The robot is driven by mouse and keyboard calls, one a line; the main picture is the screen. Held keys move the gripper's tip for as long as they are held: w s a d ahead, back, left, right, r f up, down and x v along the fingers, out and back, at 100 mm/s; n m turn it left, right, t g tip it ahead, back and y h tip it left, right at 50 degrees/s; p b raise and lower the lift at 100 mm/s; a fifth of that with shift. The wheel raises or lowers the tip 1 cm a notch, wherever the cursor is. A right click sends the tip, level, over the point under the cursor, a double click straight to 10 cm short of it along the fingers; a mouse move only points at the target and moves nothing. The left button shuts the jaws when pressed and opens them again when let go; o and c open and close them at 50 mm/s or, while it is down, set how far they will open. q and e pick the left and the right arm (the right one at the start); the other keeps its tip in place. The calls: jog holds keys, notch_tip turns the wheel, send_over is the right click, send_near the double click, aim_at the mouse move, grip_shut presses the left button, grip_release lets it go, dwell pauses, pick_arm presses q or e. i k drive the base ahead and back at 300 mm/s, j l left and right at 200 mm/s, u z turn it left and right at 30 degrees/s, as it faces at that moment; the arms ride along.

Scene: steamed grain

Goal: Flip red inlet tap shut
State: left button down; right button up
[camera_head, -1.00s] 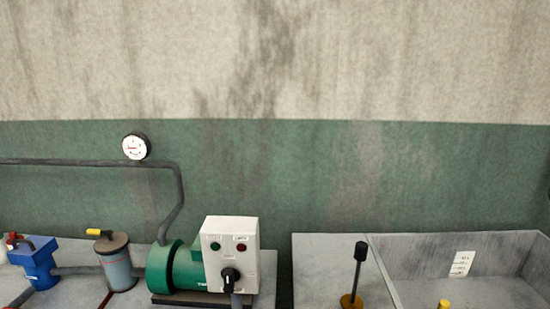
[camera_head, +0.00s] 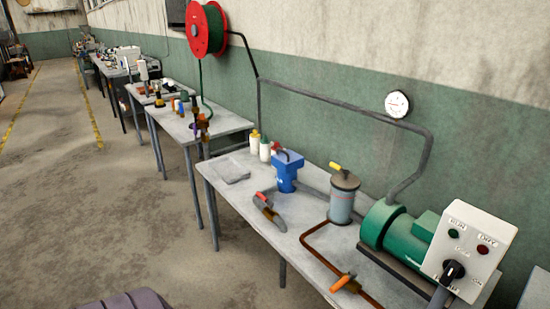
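A small tap with a red handle (camera_head: 261,200) sits on the near side of the grey bench (camera_head: 236,204), at the upper end of a short grey hose (camera_head: 274,219). It is in front of the blue unit (camera_head: 287,172). The red handle looks roughly in line with the hose, but it is too small to tell its exact angle. Another tap with an orange handle (camera_head: 343,282) is on the brown pipe (camera_head: 312,247) nearer to me. Neither of my grippers is in view.
A grey canister with a yellow handle (camera_head: 343,196), a green pump (camera_head: 391,230) and a white control box (camera_head: 468,248) stand along the bench's wall side. White bottles (camera_head: 255,142) stand at its far end. Open floor (camera_head: 120,240) lies to the left.

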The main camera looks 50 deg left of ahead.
aim_at(270, 205)
jog(key=u, duration=1.6)
